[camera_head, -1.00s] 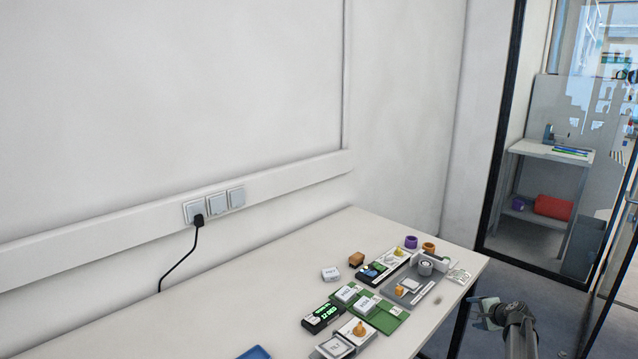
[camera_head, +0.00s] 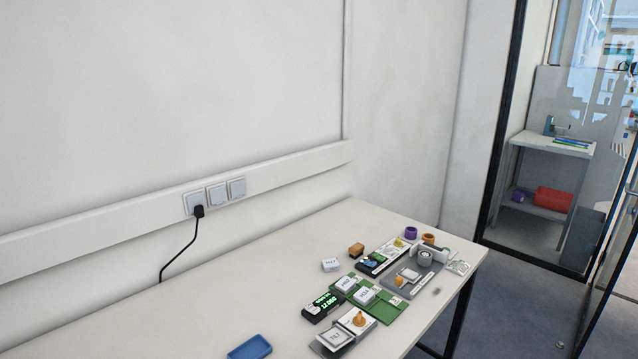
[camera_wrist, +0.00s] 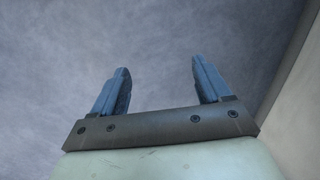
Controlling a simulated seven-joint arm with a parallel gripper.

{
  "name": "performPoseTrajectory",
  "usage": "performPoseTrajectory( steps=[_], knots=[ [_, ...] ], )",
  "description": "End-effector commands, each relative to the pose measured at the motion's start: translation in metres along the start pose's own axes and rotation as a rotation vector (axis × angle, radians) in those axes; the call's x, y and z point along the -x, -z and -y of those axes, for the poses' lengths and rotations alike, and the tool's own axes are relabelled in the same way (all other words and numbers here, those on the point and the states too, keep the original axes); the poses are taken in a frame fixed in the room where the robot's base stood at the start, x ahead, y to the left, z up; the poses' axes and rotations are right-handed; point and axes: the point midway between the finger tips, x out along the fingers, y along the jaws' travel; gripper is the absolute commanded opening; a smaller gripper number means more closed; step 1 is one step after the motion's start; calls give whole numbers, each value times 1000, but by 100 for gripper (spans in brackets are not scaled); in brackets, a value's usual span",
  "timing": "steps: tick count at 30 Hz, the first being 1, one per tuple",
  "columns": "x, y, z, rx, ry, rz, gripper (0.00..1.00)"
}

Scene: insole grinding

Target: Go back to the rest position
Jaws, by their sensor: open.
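My gripper (camera_wrist: 160,80) shows only in the wrist view. Its two blue-grey fingers stand wide apart with nothing between them. Behind them is a grey, floor-like surface, with a pale edge at the right. In the head view neither my arm nor my gripper can be seen. The white table (camera_head: 235,290) there carries the grinding gear: a green board (camera_head: 385,308) with white blocks, a grey fixture (camera_head: 412,278), a black device with a green display (camera_head: 323,306) and a grey stand with an orange knob (camera_head: 359,319).
A blue tray (camera_head: 250,348) lies at the table's front. An orange-brown block (camera_head: 356,249), a white labelled block (camera_head: 331,265) and a purple ring (camera_head: 411,232) stand farther back. The table's left part is bare. A glass door and a shelf (camera_head: 553,145) are beyond at the right.

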Motion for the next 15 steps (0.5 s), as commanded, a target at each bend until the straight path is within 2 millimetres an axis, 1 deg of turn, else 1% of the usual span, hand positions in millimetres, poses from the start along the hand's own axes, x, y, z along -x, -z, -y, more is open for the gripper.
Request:
performPoseTrajectory(
  steps=[1,2,3,5,6,8,9,12,15],
  knots=[
    [-10,-31,-5,38,-38,48,77],
    [-16,-46,-8,59,-59,73,77],
    [-22,-65,-12,90,-88,108,77],
    [-31,-93,-20,134,-132,158,77],
    [-36,-112,-27,164,-162,193,77],
    [-41,-139,-36,208,-205,242,77],
    [-43,-155,-42,235,-232,274,77],
    [-46,-190,-58,295,-294,344,77],
    [-47,-216,-71,342,-341,397,77]
  ],
)
